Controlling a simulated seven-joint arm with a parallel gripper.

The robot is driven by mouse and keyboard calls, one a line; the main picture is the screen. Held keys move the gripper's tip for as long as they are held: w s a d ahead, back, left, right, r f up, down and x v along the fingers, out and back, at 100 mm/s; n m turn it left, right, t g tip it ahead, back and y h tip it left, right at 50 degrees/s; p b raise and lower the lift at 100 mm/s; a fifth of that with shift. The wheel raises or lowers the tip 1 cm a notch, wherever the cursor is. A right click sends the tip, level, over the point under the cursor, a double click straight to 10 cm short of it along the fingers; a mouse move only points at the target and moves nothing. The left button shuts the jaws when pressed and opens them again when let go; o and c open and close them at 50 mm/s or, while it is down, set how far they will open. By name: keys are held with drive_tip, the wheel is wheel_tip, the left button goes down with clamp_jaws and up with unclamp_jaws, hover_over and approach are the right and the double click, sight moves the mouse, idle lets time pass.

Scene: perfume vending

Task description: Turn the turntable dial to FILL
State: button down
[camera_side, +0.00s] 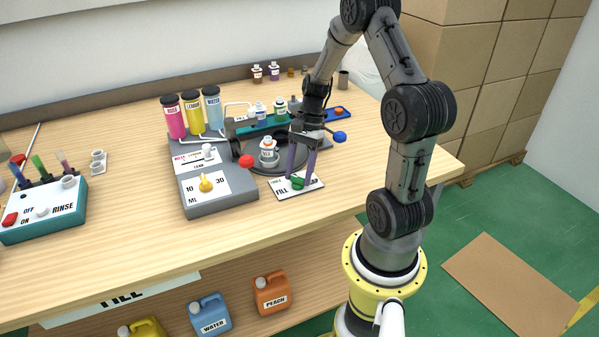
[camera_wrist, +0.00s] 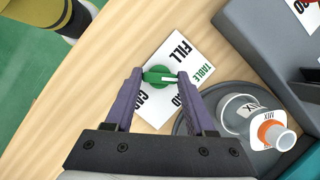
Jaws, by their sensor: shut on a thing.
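The turntable dial is a green knob (camera_wrist: 158,77) on a white label plate (camera_wrist: 191,58) lettered FILL and TABLE, with other words partly hidden. In the wrist view its white mark runs toward the right finger; I cannot tell for sure which word it points at. My gripper (camera_wrist: 157,72) points down with its two purple fingers shut on the knob, one on each side. In the side view the gripper (camera_side: 299,181) stands over the plate (camera_side: 281,190) and its fingers partly cover the knob.
The round dark turntable (camera_side: 262,165) holds a white MIX bottle (camera_side: 268,153) close beside my gripper. A grey dispenser (camera_side: 216,190) with a yellow knob and a red ball (camera_side: 246,161) stand to the left. The table's front edge is near.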

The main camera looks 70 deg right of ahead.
drive_tip(key=n+g, duration=0.2)
drive_tip(key=n, duration=0.3)
drive_tip(key=shift+w+n, duration=0.15)
drive_tip(key=shift+n, duration=0.15)
drive_tip(key=n, duration=0.2)
drive_tip(key=n+g+h, duration=0.1)
drive_tip(key=n, duration=0.1)
drive_tip(key=shift+w+n+g, duration=0.1)
drive_tip(key=shift+n+g, duration=0.2)
drive_tip(key=shift+n, duration=0.1)
drive_tip(key=shift+a+h, duration=0.1)
drive_tip(key=shift+h, duration=0.2)
drive_tip(key=shift+c, duration=1.2)
unclamp_jaws()
drive_tip(key=shift+r, duration=0.1)
drive_tip(key=v, duration=1.3)
drive_tip(key=shift+w+r, duration=0.25)
drive_tip(key=shift+r, duration=0.05)
